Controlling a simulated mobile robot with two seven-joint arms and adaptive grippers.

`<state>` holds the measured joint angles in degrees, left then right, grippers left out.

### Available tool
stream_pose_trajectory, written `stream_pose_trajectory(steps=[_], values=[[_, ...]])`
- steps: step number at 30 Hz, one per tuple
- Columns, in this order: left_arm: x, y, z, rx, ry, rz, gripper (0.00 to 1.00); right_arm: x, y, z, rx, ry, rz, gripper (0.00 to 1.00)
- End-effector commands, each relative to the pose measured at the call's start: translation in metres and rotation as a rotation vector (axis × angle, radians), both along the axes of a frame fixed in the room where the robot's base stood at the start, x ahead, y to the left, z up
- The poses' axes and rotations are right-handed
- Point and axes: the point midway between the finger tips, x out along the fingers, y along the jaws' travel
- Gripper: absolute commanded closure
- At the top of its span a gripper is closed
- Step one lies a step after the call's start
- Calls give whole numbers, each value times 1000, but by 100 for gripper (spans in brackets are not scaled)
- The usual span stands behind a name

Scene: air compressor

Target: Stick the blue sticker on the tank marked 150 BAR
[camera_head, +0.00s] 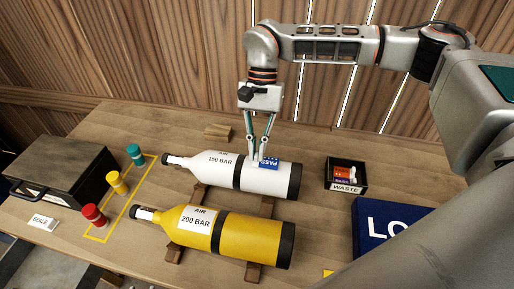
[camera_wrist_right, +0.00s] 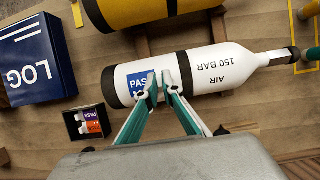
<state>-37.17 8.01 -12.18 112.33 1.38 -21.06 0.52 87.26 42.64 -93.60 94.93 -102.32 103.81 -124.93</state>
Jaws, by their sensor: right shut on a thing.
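The white tank (camera_head: 222,178) marked 150 BAR lies on its side on the wooden cradle, and its label also reads in the right wrist view (camera_wrist_right: 225,72). A blue sticker (camera_head: 270,165) reading PASS is at the tank's upper side, right of the black band; it also shows in the right wrist view (camera_wrist_right: 136,82). My right gripper (camera_head: 260,157) comes down from above, its fingertips shut on the sticker's edge (camera_wrist_right: 160,86). The sticker lies against or very close to the tank; I cannot tell if it touches. My left gripper is not in view.
A yellow tank (camera_head: 245,236) marked 200 BAR lies in front of the white one. A black WASTE box (camera_head: 346,187) with labels in it and a blue LOG binder (camera_head: 375,222) stand right. A dark case (camera_head: 60,165) and coloured caps (camera_head: 117,183) stand left.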

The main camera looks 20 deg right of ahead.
Motion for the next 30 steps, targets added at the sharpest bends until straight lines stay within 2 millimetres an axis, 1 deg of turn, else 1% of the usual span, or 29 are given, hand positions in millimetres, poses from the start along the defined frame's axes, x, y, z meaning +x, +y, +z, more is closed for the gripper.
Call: stream_pose_trajectory(steps=[30], values=[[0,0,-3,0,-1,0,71,0,0,-8,0,0,0,100]])
